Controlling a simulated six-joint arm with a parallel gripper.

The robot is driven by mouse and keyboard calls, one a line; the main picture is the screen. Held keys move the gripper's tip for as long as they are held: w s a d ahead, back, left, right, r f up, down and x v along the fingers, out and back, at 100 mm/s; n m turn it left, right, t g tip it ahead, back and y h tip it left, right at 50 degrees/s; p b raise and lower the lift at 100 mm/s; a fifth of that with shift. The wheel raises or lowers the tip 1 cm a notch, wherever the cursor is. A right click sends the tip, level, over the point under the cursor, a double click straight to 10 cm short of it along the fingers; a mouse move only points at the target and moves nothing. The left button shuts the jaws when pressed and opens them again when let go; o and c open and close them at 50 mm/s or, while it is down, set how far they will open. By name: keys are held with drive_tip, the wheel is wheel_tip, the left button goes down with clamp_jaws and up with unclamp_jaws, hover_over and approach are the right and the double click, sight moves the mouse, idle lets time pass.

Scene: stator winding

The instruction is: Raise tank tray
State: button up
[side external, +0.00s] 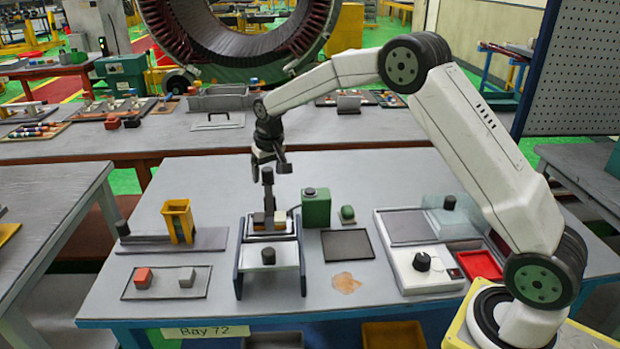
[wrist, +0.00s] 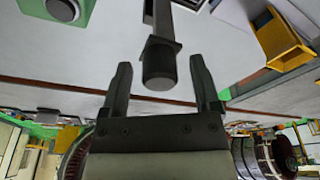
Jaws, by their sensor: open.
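The tank tray (side external: 281,227) carries small brown and pale blocks and sits low between the dark blue side plates of a stand (side external: 239,262). A dark upright handle rises from it, with a knob (side external: 267,175) on top. My gripper (side external: 270,164) is directly over the handle, pointing down. In the wrist view my gripper (wrist: 161,78) is open and empty. The black knob (wrist: 158,66) lies between its two fingers, with a gap on each side and no contact visible. Whether the fingertips are level with the knob is hard to tell.
A green box with a black button (side external: 316,208) stands close right of the stand. A yellow holder (side external: 178,220) stands to the left, behind a plate with red and grey blocks (side external: 166,282). A white unit with a dark knob (side external: 420,280) is at right.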

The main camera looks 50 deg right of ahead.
drive_tip(key=shift+r, duration=2.95)
drive_tip(key=shift+s, duration=0.15)
drive_tip(key=s+a+f+n, duration=0.1)
drive_tip(key=s+f, duration=0.1)
drive_tip(key=s, duration=0.8)
drive_tip(key=s+a+f+n, duration=0.1)
drive_tip(key=s+a+f, duration=0.1)
drive_tip(key=s, duration=0.8)
drive_tip(key=s+a+f+n, duration=0.1)
drive_tip(key=s+f, duration=0.3)
drive_tip(key=s, duration=0.5)
drive_tip(key=shift+s+a+y, duration=0.3)
drive_tip(key=shift+s+a, duration=0.1)
drive_tip(key=shift+a, duration=0.1)
